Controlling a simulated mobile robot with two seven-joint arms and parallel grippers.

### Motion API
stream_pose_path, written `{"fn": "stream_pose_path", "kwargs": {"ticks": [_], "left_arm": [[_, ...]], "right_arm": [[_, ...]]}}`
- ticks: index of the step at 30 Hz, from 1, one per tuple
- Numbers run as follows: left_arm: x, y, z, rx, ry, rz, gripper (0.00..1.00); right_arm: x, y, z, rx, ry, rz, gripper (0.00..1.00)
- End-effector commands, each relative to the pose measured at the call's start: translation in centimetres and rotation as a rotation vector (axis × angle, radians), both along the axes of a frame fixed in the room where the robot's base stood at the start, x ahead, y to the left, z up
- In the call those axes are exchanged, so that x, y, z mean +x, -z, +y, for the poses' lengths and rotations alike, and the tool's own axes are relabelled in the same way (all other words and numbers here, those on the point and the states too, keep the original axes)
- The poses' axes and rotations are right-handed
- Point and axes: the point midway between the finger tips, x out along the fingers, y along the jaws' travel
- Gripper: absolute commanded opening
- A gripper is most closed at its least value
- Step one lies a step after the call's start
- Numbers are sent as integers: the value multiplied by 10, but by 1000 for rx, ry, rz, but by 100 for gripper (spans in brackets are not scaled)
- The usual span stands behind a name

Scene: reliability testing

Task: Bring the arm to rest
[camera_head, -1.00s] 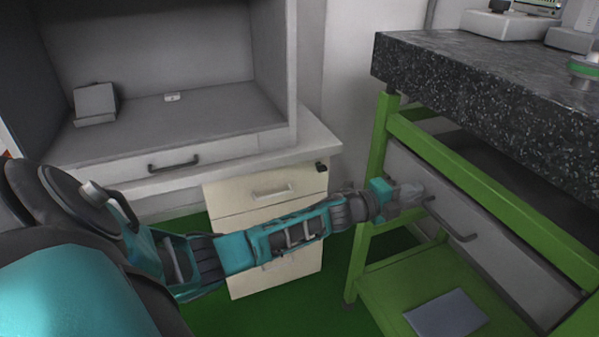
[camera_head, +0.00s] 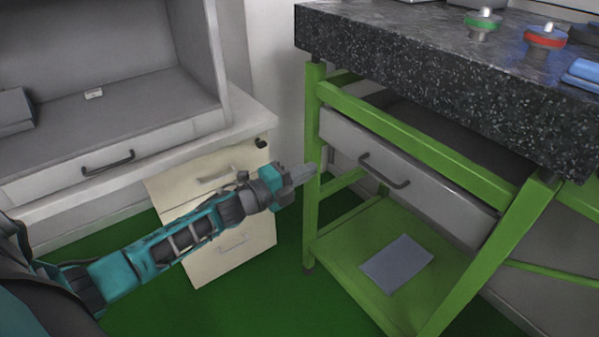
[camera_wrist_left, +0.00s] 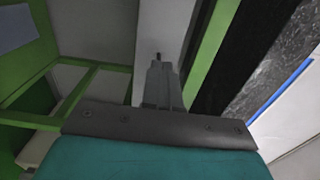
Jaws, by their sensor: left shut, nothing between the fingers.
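My left arm reaches in from the lower left in the head view. Its gripper (camera_head: 305,172) is shut and empty, in front of the near left leg of the green bench frame (camera_head: 312,210) in the picture. It also shows in the left wrist view (camera_wrist_left: 158,68), with its fingers together. Whether it touches the leg cannot be told. My right gripper is not in view.
A grey drawer (camera_head: 430,185) with a dark handle sits under the speckled dark worktop (camera_head: 430,70). A grey-blue sheet (camera_head: 397,264) lies on the green lower shelf (camera_head: 345,240). A cream drawer cabinet (camera_head: 205,262) stands behind my arm. Green floor (camera_head: 260,305) is clear.

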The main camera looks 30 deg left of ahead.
Motion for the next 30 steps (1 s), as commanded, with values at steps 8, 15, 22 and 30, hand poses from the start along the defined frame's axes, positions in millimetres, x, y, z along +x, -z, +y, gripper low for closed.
{"fn": "stream_pose_path", "kwargs": {"ticks": [8, 15, 22, 30], "left_arm": [[-13, 0, 6, 1, 0, 0, 0], [-31, 10, -11, -139, -41, 91, 0], [-122, 46, -65, -734, -285, 499, 0], [-217, 64, -107, -1236, -578, 858, 0]], "right_arm": [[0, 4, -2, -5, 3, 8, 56], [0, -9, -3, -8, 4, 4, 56], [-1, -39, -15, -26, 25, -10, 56], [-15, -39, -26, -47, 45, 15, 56]]}}
